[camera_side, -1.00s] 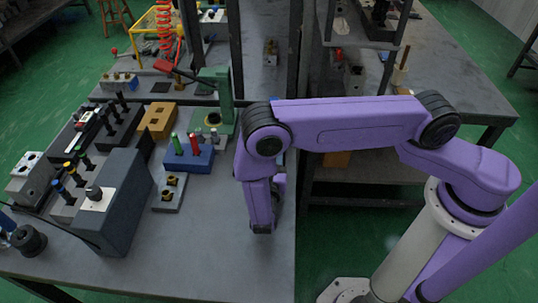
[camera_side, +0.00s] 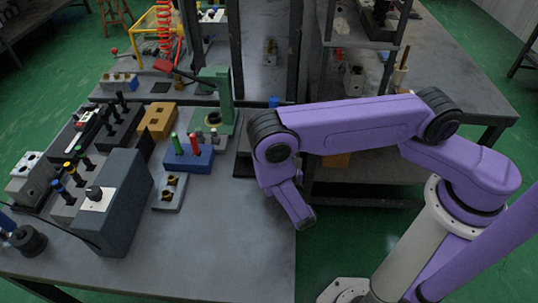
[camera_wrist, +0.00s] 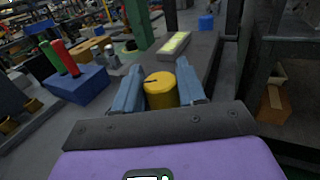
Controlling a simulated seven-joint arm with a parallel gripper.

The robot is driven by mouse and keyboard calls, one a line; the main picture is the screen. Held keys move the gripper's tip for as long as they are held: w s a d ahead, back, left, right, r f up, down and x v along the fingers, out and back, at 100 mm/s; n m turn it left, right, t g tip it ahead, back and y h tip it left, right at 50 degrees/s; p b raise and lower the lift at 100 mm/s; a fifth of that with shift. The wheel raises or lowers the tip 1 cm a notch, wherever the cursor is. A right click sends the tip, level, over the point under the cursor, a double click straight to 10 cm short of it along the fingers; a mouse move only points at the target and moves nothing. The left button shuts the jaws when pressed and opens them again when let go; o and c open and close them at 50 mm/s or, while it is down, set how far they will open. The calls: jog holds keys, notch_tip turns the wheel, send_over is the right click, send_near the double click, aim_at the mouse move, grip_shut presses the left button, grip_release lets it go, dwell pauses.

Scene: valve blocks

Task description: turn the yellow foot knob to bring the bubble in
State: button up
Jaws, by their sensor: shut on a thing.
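The yellow foot knob (camera_wrist: 160,92) is a short upright cylinder with a dark mark on its top, seen in the wrist view. My gripper (camera_wrist: 158,88) has one blue-grey finger on each side of it and is shut on it. Beyond the knob lies a grey plate (camera_wrist: 196,50) with a long yellow-green level vial (camera_wrist: 174,44) on it. The bubble is too small to make out. In the side view my arm hides the fingers and the knob; a dark edge of the plate (camera_side: 243,162) shows to the left of my wrist.
A blue block (camera_wrist: 80,85) with red and green pegs stands left of my gripper, and a green column (camera_wrist: 139,22) stands beyond it. A small blue object (camera_wrist: 206,22) lies past the plate. A dark post (camera_wrist: 258,50) rises on the right. The front table surface (camera_side: 220,240) is clear.

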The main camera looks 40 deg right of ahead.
jog(key=shift+n+t+y, duration=0.25)
jog(key=shift+n+y, duration=0.9)
jog(key=shift+y, duration=0.6)
jog(key=shift+n+t+y, duration=0.25)
jog(key=shift+n+y, duration=0.9)
jog(key=shift+y, duration=0.6)
jog(key=o, duration=0.9)
jog(key=shift+s+d, duration=0.2)
jog(key=shift+s, duration=1.8)
jog(key=shift+s+d, duration=0.15)
jog(key=shift+s, duration=1.85)
jog(key=shift+s+d, duration=0.2)
jog(key=shift+s, duration=1.8)
